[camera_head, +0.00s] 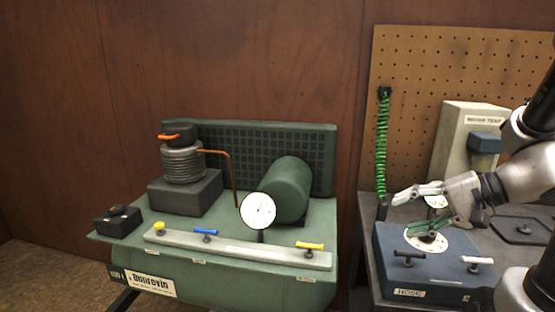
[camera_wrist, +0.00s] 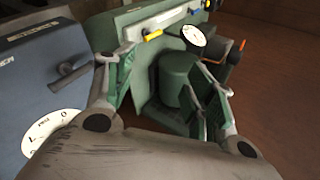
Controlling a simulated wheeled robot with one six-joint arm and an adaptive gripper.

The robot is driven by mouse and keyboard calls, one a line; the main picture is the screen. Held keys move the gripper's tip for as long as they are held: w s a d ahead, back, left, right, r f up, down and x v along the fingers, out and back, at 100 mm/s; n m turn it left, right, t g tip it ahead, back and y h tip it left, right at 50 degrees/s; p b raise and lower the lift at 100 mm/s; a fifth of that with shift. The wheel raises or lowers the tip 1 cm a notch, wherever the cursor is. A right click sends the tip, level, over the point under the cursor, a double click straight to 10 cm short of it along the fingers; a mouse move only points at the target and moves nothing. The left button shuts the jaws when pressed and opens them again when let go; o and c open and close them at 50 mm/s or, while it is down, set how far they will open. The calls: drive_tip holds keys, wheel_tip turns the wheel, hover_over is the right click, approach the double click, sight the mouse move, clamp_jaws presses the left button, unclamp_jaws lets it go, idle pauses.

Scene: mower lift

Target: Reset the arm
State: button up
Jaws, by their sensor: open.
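My arm reaches in from the right side of the head view. My gripper (camera_head: 432,203) is above the blue-grey box (camera_head: 447,270) marked HOSE, near its white dial (camera_head: 428,242). In the wrist view my gripper (camera_wrist: 172,85) has its two green-padded fingers spread wide, with nothing between them. The green machine (camera_wrist: 140,28) shows beyond the fingers, apart from them. The blue box (camera_wrist: 35,75) and its dial (camera_wrist: 50,133) are at the left of the wrist view. Part of the box's top is hidden behind my gripper in the head view.
The green machine (camera_head: 215,285) carries a white gauge (camera_head: 258,210), a green cylinder (camera_head: 288,188) and yellow and blue levers. A green coiled hose (camera_head: 382,145) hangs at the pegboard (camera_head: 420,70). A pale box (camera_head: 462,130) stands behind my gripper. Open space lies above the green machine.

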drive_tip(key=s+n+g+h, duration=0.4)
drive_tip(key=s, duration=0.3)
drive_tip(key=s+d+r+n+t+h, duration=0.2)
drive_tip(key=d+r+n+h, duration=0.1)
drive_tip(key=d+r+h, duration=0.2)
drive_tip(key=shift+d+r+t+h, duration=0.3)
drive_tip(key=shift+d+r, duration=0.2)
drive_tip(key=shift+d, duration=0.2)
